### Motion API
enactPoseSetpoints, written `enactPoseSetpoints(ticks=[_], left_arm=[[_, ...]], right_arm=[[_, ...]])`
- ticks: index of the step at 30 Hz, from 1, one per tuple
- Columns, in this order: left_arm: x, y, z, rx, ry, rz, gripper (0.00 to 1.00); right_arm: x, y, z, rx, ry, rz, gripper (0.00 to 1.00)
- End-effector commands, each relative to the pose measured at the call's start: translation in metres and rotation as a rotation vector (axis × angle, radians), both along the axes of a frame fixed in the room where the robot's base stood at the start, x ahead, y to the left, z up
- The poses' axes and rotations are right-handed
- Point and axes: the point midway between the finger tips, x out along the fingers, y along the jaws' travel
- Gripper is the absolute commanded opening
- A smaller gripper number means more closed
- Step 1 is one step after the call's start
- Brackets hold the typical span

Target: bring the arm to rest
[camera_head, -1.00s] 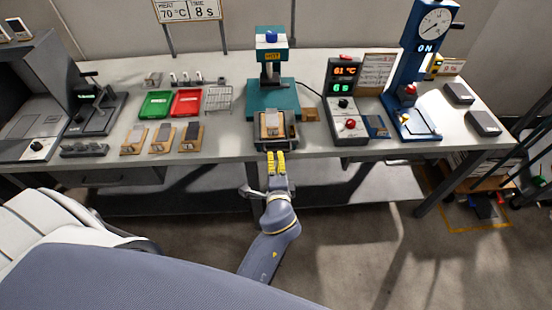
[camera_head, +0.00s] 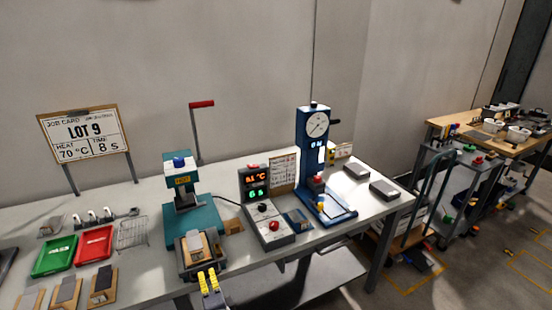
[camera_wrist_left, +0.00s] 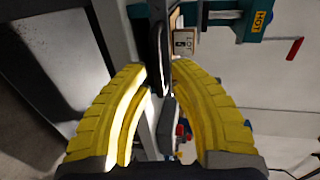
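My left gripper (camera_head: 209,283) is in front of the teal heat press, at the near edge of the bench. Its two yellow fingers are apart, with nothing held between them. In the left wrist view the same fingers (camera_wrist_left: 160,72) curve toward each other with a gap at the tips. The press tray (camera_head: 186,264) sticks out just beyond the fingertips and carries a tan plate with a grey piece (camera_head: 195,245). I cannot tell whether the fingers touch the tray. My right gripper is in neither view.
The teal press (camera_head: 182,207) stands behind the tray. A control box (camera_head: 262,212) with lit digits and a blue gauge stand (camera_head: 318,160) are to the right. Green (camera_head: 54,256) and red (camera_head: 93,245) trays lie left. Floor shows right of the bench.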

Motion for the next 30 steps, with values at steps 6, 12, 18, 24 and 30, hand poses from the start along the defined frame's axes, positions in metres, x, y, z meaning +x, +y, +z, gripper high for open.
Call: enactPoseSetpoints(ticks=[6,12,18,24,30], left_arm=[[0.016,0.010,-0.006,0.006,0.003,0.001,0.20],[0.022,0.014,-0.007,0.005,0.004,0.001,0.20],[0.023,0.015,-0.007,0.006,0.004,0.000,0.20],[0.022,0.015,-0.007,0.006,0.004,0.000,0.20],[0.014,0.010,-0.007,0.006,0.005,0.000,0.20]], right_arm=[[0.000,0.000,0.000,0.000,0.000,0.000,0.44],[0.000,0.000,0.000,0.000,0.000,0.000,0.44],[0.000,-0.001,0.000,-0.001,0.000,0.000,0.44],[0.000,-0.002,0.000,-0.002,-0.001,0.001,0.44],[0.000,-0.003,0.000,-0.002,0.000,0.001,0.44]])
